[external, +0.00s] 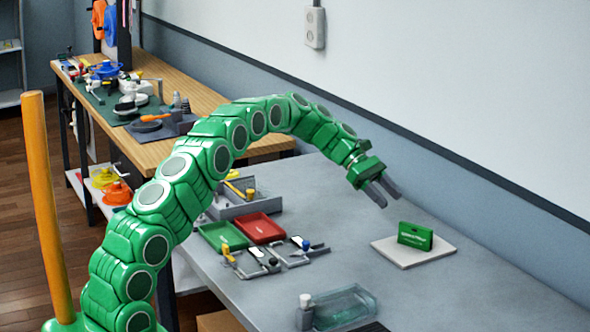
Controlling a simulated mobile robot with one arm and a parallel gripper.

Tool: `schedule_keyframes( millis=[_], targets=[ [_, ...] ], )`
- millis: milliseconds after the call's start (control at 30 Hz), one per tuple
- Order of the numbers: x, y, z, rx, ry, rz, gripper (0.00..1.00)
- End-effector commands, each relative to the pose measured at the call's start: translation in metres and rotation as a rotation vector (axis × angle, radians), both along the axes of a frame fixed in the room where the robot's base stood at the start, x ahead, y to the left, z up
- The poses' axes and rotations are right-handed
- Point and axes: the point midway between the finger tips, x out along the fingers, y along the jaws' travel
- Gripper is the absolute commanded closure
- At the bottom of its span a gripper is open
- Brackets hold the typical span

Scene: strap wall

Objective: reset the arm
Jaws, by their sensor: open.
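My green arm arches from the lower left over the grey bench (460,285). My gripper (384,194) is at its end, with two dark fingers apart and nothing between them. It points down and right, in the air above the bench. A green block-like item (415,236) with pale lettering stands on a light square plate (440,252), to the right of and below my gripper. The gripper does not appear to touch it.
A red tray (260,228), a green tray (222,236) and small clamp-like fixtures (252,263) lie below my arm. A clear container (345,305) is near the front. A wooden bench (185,150) with tools stands behind. The wall (470,90) borders the bench; its right part is bare.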

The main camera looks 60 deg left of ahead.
Motion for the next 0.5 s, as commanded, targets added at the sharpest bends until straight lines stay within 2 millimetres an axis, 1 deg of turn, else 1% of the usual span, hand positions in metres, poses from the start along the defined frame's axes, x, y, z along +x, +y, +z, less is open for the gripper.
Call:
schedule_keyframes(
  millis=[33, 267, 500],
  targets=[
    [-0.005, -0.010, 0.010, 0.013, -0.013, -0.021, 0.52],
    [-0.033, -0.048, 0.038, 0.084, -0.060, -0.125, 0.52],
    [-0.071, -0.086, 0.065, 0.160, -0.112, -0.245, 0.52]
  ],
)
